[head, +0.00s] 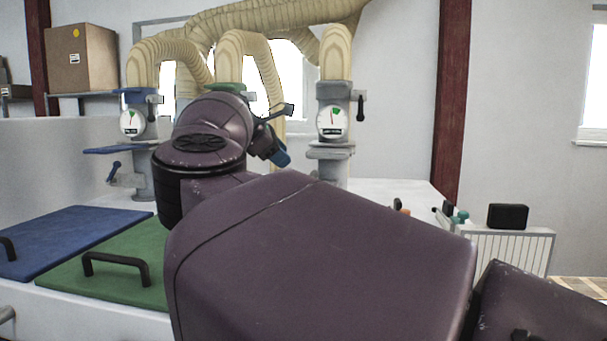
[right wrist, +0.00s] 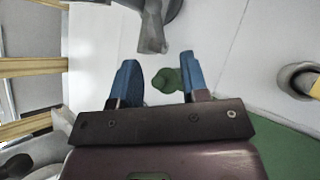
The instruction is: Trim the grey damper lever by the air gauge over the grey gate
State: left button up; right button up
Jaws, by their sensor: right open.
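The grey duct stands right of centre in the head view, with a round white air gauge (head: 332,121) on its front. Its needle points about straight up, near a green sector. The grey gate (head: 330,152) is a flat plate below the gauge. A damper lever with a dark handle (head: 361,106) sticks out at the duct's right side, apart from my gripper. My right gripper (head: 277,157) is left of the grey gate, partly hidden by my arm. In the right wrist view its blue fingers (right wrist: 160,76) are apart, with a green thing (right wrist: 168,80) seen between them. My left gripper is out of view.
A blue-trimmed duct with its own gauge (head: 132,121) stands at left. My arm hides most of the green-trimmed middle duct. Blue (head: 75,235) and green (head: 65,274) lids with dark handles lie at front left. A black box (head: 508,216) sits at right.

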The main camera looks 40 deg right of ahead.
jog(key=p+x, duration=0.2)
jog(key=x, duration=0.8)
jog(key=shift+d, duration=0.35)
jog(key=shift+w+f, duration=0.1)
jog(key=shift+f, duration=0.05)
grip_shut()
